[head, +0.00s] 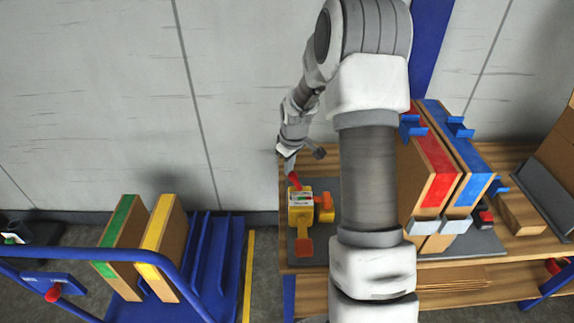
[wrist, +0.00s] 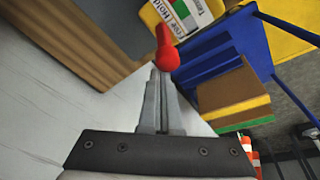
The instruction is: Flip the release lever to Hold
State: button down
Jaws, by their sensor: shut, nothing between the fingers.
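The release lever (head: 295,181) is a red handle on a yellow device (head: 301,216) that stands on a grey mat on the wooden bench. In the wrist view the red lever (wrist: 166,48) has a rounded knob, beside a white label (wrist: 183,14) on which "Hold" can be read. My gripper (wrist: 158,74) is shut and empty, its fingertips right at the lever's knob. Whether they touch it I cannot tell. In the head view my gripper (head: 290,168) is small, just above the lever.
Panels with red (head: 437,172) and blue (head: 468,178) bands stand right of my arm on the bench (head: 350,290). A blue cart (head: 213,262) at the left carries panels with green (head: 115,232) and yellow (head: 158,228) bands. A pale wall is close behind.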

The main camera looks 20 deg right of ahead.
jog(key=shift+s+d+r+t+y+p, duration=0.15)
jog(key=shift+s+d+t+y+p, duration=0.15)
jog(key=shift+d+y, duration=0.3)
jog(key=shift+s+d+r+t+y+p, duration=0.2)
jog(key=shift+d+y+p, duration=0.25)
jog(key=shift+y, duration=0.15)
jog(key=shift+s+d+f+m+t+y, duration=0.1)
jog(key=shift+s+d+m+t+y, duration=0.25)
jog(key=shift+d+y, duration=0.4)
jog(key=shift+s+d+m+t+y, duration=0.15)
jog(key=shift+d+t+y, duration=0.3)
jog(key=shift+y, duration=0.5)
jog(key=shift+a, duration=0.15)
jog(key=shift+r, duration=0.2)
jog(key=shift+r+p, duration=0.35)
jog(key=shift+r, duration=0.3)
jog(key=p+v, duration=0.3)
jog(key=v, duration=1.4)
jog(key=shift+r, duration=0.25)
